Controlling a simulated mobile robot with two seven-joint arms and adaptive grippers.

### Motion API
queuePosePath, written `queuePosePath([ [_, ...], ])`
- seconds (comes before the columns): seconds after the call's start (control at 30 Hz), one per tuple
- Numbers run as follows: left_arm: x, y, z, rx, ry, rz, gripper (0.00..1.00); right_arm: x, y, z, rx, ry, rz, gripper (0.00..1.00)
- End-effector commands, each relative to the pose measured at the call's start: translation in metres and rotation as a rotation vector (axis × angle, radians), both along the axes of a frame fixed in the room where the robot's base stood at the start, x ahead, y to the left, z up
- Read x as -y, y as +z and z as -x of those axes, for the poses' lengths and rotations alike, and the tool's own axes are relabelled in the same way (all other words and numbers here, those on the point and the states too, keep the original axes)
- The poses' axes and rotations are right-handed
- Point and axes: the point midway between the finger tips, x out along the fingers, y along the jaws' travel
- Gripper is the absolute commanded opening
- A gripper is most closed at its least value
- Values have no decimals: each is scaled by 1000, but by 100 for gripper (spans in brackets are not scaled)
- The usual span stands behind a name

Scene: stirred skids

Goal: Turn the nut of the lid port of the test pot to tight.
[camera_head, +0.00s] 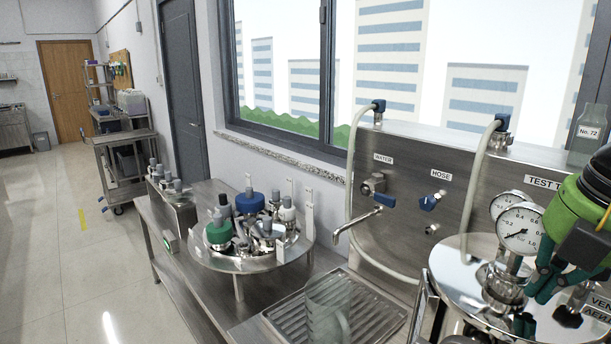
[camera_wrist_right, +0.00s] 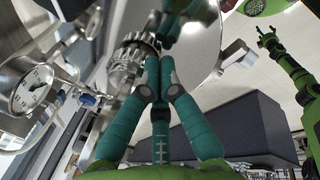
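The test pot's polished round lid (camera_head: 465,262) is at the right of the head view, with a label that begins "VEN" at its right edge. My right gripper (camera_head: 540,300), green with teal fingers, is low over this lid, pointing down. In the right wrist view, its fingertips (camera_wrist_right: 157,62) come close together beside a ribbed metal nut (camera_wrist_right: 128,62). I cannot tell whether they touch or grip it. In the same view, a green arm with a small claw-like gripper (camera_wrist_right: 268,38), seemingly my left one, is at the upper right. Its finger opening is unclear.
Two dial gauges (camera_head: 520,229) stand on the lid close left of my right gripper. A metal panel (camera_head: 400,210) with water and hose taps is behind. A ribbed drain tray (camera_head: 372,312) with a clear jug (camera_head: 326,308) and a round stand (camera_head: 205,262) of fittings are left.

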Motion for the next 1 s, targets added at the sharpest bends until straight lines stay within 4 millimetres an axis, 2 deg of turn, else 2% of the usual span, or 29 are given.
queuePosePath([
  [0.47,0,-12,-1,1,0,0,78,-4,1,0,7,2,-4,0],
  [0.7,0,-19,-1,2,0,0,78,-3,0,7,7,0,-2,0],
  [0.87,0,-14,-1,2,0,0,78,-3,7,8,4,0,-2,0],
  [1.0,0,-2,-1,2,0,0,78,-3,23,8,3,1,1,0],
])
